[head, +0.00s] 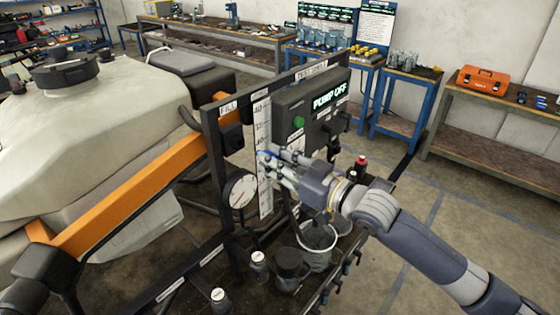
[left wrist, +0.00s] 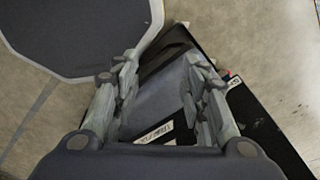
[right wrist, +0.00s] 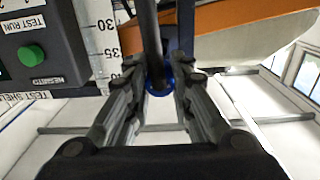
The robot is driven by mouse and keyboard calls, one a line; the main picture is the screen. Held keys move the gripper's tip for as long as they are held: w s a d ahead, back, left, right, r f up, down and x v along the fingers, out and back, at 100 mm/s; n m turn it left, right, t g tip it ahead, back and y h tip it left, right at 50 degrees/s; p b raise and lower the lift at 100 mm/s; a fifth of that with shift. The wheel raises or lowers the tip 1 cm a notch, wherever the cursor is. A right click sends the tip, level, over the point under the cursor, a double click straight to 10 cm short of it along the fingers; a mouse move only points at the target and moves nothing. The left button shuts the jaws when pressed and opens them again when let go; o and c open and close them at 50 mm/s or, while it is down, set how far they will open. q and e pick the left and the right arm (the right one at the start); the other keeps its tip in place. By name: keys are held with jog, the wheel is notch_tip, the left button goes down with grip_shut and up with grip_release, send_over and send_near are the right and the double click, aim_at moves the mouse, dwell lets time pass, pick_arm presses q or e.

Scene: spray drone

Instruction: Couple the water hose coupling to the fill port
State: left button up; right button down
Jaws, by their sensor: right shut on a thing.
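My right gripper (head: 268,164) is shut on the water hose coupling, in front of the black panel frame. In the right wrist view, the coupling shows as a blue ring (right wrist: 158,89) between the fingers (right wrist: 159,75), with a dark hose or tube running up from it. In the head view only a little blue (head: 267,154) shows at the fingertips. A "FILL" label (head: 228,108) is on the frame's upper left corner; I cannot make out the fill port itself. My left gripper (left wrist: 165,78) is open and empty in the left wrist view, outside the head view.
A white scale strip (head: 264,190), a gauge (head: 240,191) and a "PUMP OFF" control box (head: 310,105) are on the frame close to my right gripper. The pale drone tank (head: 120,125) and orange beam (head: 130,190) lie left. Several bottles stand below. Floor at right is clear.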

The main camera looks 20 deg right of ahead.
jog(key=x, duration=0.2)
jog(key=shift+w+a, duration=0.2)
jog(key=shift+w, duration=0.15)
jog(key=shift+x, duration=0.8)
jog(key=shift+p, duration=0.8)
dwell(0.7)
jog(key=shift+x, duration=1.45)
jog(key=c, duration=1.3)
grip_release()
jog(key=shift+c, duration=0.2)
jog(key=v, duration=1.2)
